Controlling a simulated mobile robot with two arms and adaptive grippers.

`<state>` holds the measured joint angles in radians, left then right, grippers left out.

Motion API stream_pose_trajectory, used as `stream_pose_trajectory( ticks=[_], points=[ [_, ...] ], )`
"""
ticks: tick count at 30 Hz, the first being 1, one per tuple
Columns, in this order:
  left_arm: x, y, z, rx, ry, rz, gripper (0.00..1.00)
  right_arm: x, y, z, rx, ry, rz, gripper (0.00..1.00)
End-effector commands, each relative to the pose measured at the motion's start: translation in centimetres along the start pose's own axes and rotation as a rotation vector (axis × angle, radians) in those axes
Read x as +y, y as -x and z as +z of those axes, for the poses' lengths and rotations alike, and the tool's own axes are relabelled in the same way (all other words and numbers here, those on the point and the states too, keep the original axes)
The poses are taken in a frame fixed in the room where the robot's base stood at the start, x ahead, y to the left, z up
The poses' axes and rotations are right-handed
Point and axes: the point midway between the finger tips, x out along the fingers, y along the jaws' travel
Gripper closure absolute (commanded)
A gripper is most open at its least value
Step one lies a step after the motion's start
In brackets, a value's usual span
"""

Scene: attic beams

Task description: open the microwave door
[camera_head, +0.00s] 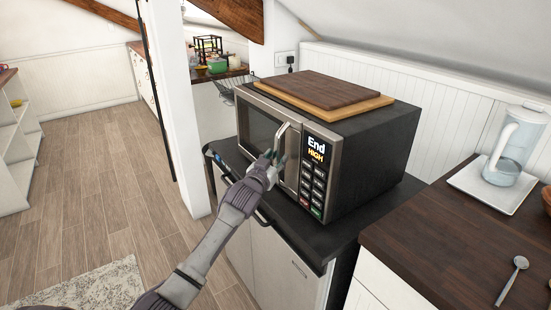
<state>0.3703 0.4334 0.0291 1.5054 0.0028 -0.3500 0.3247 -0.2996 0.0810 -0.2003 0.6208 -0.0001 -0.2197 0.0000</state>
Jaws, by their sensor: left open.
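The microwave (372,150) is a black and steel box on a dark-topped cabinet. Its door (262,128) faces left toward the room and looks shut. The vertical silver door handle (282,137) is at the door's right side, next to the keypad panel (314,172). My left gripper (276,162) is open, with its fingers at the lower part of the handle. They overlap the handle in the view, and I cannot tell whether they touch it. The gripper hides the handle's lower end. My right gripper is not in view.
Wooden boards (325,91) lie on top of the microwave. A dark wood counter (450,235) at the right holds a glass pitcher (507,152) on a white tray (478,187) and a spoon (513,278). A white post (176,110) stands left of the cabinet. The floor (100,215) at left is mostly clear.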

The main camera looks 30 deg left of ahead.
Motion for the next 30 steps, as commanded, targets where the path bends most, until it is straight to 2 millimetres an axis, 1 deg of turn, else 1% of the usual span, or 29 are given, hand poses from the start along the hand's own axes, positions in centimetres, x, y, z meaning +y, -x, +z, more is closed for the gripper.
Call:
stream_pose_trajectory(
  ticks=[5, 12, 13, 30],
  points=[
    [0.01, 0.01, 0.0, 0.0, 0.0, 0.0, 0.57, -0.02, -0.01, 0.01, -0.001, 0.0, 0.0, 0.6],
    [0.01, 0.03, 0.0, 0.0, 0.0, 0.0, 0.97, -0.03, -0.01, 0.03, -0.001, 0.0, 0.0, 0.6],
    [0.01, 0.03, 0.0, 0.0, 0.0, 0.0, 1.0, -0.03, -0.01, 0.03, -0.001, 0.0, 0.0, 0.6],
    [0.0, 0.24, 0.02, -0.002, 0.0, 0.0, 1.0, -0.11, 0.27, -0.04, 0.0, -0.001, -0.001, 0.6]
  ],
)
